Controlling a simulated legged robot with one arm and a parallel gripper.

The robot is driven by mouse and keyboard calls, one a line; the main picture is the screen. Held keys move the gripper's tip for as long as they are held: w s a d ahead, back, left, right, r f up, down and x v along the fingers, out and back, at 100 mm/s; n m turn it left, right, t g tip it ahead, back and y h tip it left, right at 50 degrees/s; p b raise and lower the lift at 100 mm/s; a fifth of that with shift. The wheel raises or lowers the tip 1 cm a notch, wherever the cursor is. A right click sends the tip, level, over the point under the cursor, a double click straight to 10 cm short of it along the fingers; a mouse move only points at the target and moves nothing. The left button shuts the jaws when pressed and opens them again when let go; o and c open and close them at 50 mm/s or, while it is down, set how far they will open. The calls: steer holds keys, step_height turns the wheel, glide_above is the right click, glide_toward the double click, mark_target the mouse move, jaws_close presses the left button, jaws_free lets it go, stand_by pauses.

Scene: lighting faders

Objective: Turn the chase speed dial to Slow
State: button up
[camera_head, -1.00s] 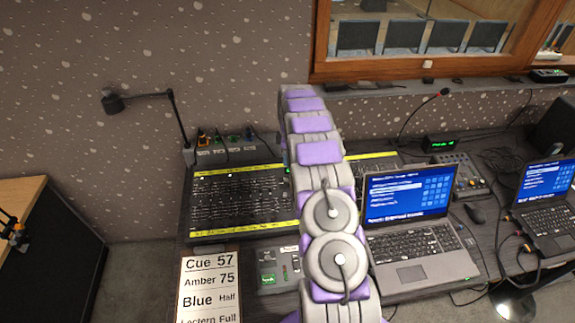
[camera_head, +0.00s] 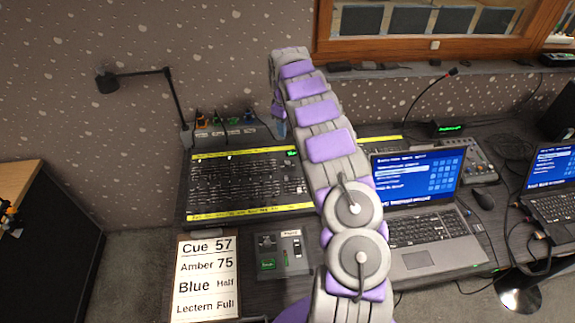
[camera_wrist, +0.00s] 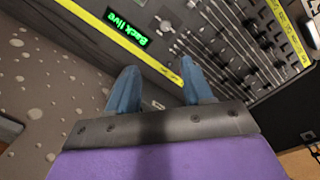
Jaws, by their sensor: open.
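The lighting console (camera_head: 250,212) is a dark board with rows of faders and yellow label strips along its edges. My arm hides its right part. In the wrist view the console (camera_wrist: 178,76) fills the upper right, with a lit green "Back live" display (camera_wrist: 127,27). A small round knob (camera_wrist: 164,24) sits beside the display; I cannot read its label or tell whether it is the chase speed dial. My gripper (camera_wrist: 158,64) is open and empty, its two blue fingers apart over the console's yellow-striped edge. In the head view the gripper (camera_head: 281,129) shows only partly, near the console's back edge.
A laptop (camera_head: 415,262) stands right of my arm. A small grey control box (camera_head: 295,270) and a white cue card (camera_head: 207,262) are at the front. A bent lamp (camera_head: 140,75) stands at the console's back left. The wall is close behind.

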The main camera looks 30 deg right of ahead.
steer(key=a+f+m+b, duration=0.1)
steer(key=a+m+b, duration=0.1)
steer(key=m, duration=0.1)
steer(key=b, duration=0.4)
glide_toward(287, 162)
steer(key=f, duration=0.9)
steer(key=shift+w+d, duration=0.1)
steer(key=shift+d, duration=0.2)
steer(key=shift+r, duration=0.1)
jaws_close()
